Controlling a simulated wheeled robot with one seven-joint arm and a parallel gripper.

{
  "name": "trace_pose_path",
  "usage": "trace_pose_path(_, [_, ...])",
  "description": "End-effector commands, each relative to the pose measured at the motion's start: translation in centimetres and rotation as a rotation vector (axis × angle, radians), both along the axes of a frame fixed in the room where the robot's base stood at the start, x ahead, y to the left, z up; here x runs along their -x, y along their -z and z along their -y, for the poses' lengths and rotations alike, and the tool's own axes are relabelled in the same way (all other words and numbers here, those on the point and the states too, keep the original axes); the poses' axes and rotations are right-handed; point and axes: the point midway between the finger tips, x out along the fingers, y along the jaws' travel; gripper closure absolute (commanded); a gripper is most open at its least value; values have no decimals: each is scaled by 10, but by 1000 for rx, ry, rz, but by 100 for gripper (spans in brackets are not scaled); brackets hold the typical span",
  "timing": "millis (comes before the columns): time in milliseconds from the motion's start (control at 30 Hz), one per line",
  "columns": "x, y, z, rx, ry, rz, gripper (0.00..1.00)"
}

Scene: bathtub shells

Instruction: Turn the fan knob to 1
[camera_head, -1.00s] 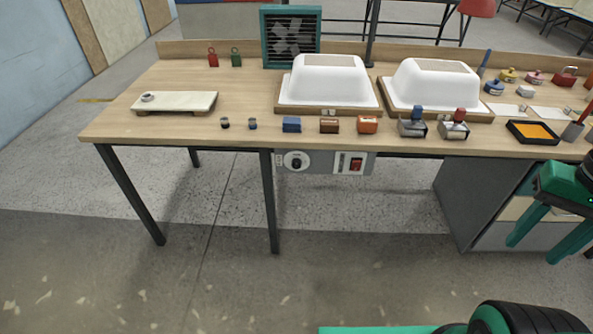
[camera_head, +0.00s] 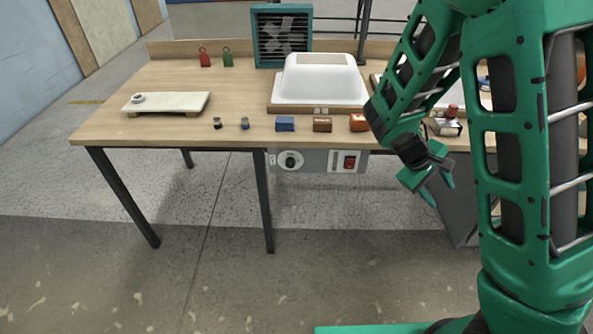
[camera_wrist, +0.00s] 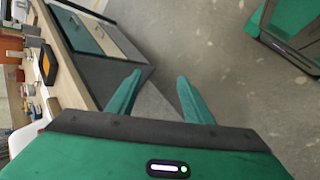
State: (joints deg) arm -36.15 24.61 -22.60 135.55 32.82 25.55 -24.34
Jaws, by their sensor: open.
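The fan knob (camera_head: 290,160) is a dark round knob on a pale dial. It sits on the grey control panel (camera_head: 318,161) under the table's front edge. A red rocker switch (camera_head: 349,162) is on the same panel, right of the knob. The fan (camera_head: 283,36), a teal box with a dark grille, stands at the back of the table. My gripper (camera_head: 436,192) is right of the panel, in front of the table, apart from the knob. Its green fingers are spread and empty, as the wrist view also shows (camera_wrist: 155,98). The knob is not visible in the wrist view.
The wooden table (camera_head: 180,136) carries a white tub shell (camera_head: 320,85), small coloured blocks along its front and a pale board (camera_head: 165,104) at left. My arm hides much of the right side. A grey cabinet (camera_head: 455,200) stands below. Floor before the panel is clear.

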Motion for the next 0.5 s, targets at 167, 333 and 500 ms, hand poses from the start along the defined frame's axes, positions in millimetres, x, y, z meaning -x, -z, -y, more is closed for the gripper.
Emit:
trace_pose_path(167, [-41, 24, -33, 174, -246, -36, 54])
trace_pose_path(333, [-76, 42, -74, 350, -490, -60, 54])
trace_pose_path(500, [-106, 57, -126, 539, -746, -76, 54])
